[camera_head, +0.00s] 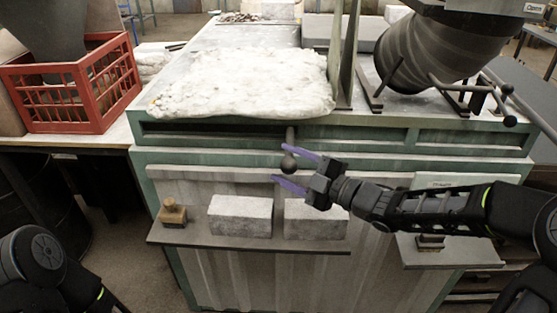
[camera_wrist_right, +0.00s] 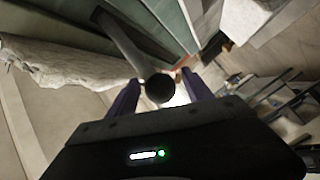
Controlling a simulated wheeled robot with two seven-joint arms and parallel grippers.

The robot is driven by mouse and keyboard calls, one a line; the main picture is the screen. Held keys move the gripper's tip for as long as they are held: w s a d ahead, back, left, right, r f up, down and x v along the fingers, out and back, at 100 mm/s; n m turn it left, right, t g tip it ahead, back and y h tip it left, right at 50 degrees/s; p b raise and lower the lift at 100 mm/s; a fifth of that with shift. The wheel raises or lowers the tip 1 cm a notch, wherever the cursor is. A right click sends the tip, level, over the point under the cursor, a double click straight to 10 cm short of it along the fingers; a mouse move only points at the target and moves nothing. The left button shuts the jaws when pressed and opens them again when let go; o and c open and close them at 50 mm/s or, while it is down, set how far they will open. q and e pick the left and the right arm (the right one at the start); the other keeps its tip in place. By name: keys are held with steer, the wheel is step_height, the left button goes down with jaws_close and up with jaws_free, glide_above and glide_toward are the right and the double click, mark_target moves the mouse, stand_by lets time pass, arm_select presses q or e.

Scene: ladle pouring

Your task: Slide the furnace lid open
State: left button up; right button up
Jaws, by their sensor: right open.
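The furnace lid (camera_head: 245,80) is a pale, lumpy slab on top of the green and grey furnace (camera_head: 170,145). In the right wrist view, the knob (camera_wrist_right: 159,88) sits between the two open fingers, with no clear contact on either. My left gripper is out of view; only part of my left arm shows at lower left.
A shelf (camera_head: 250,243) below the handle carries two pale bricks (camera_head: 240,215) and a small brown block (camera_head: 172,212). A red crate (camera_head: 70,90) stands at left. A dark tilted vessel (camera_head: 430,50) with a protruding bar is at upper right.

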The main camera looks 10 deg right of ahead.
steer(key=x, duration=0.2)
steer(key=shift+w+a, duration=0.2)
jaws_close()
stand_by(0.6)
